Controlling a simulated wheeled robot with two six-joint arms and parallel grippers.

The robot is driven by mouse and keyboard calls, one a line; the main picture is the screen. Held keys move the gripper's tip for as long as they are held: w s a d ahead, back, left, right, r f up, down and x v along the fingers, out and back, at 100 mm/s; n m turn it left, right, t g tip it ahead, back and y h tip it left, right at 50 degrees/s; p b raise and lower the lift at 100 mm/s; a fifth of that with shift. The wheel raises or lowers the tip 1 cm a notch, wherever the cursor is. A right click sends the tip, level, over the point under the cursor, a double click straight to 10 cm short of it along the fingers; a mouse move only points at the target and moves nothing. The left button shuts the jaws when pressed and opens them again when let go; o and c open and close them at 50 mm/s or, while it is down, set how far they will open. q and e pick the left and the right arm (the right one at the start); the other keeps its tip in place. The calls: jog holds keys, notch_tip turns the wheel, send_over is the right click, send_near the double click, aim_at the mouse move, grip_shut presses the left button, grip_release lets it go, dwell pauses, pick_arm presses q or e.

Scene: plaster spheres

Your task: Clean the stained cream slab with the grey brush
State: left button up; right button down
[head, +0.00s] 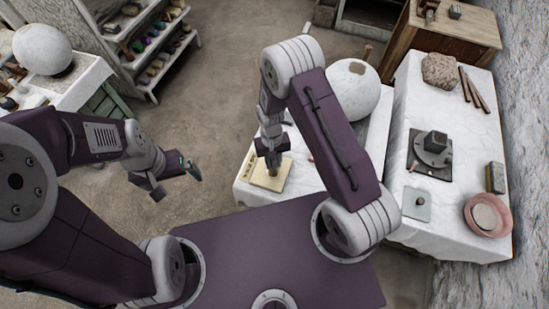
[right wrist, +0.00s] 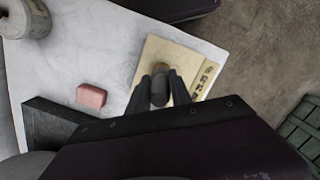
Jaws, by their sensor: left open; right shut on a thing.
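The cream slab (head: 268,183) lies on the white-covered table, left of my right arm in the head view. It also shows in the right wrist view (right wrist: 180,58), with a row of dark marks along one side. My right gripper (head: 270,152) points down over the slab and is shut on the grey brush (right wrist: 159,88). The brush is upright over the slab's middle; I cannot tell whether it touches. The fingers and brush hide part of the slab. My left gripper (head: 172,190) is open and empty over the floor, left of the table.
A pink block (right wrist: 91,95) lies beside the slab. A large plaster sphere (head: 353,92) stands behind my right arm. The right table holds a dark turntable (head: 430,150), a pink bowl (head: 487,214) and a rough stone (head: 439,70). Shelves (head: 150,45) stand at the back left.

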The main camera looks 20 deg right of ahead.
jog(key=shift+w+a, duration=0.1)
jog(key=shift+a, duration=0.1)
jog(key=shift+w+a+f+b, duration=0.1)
jog(key=shift+w+a+b, duration=0.35)
jog(key=shift+a, duration=0.45)
jog(key=shift+w+f, duration=0.1)
jog(key=shift+f, duration=0.5)
jog(key=shift+s+a, duration=0.4)
jog(key=shift+s, duration=0.2)
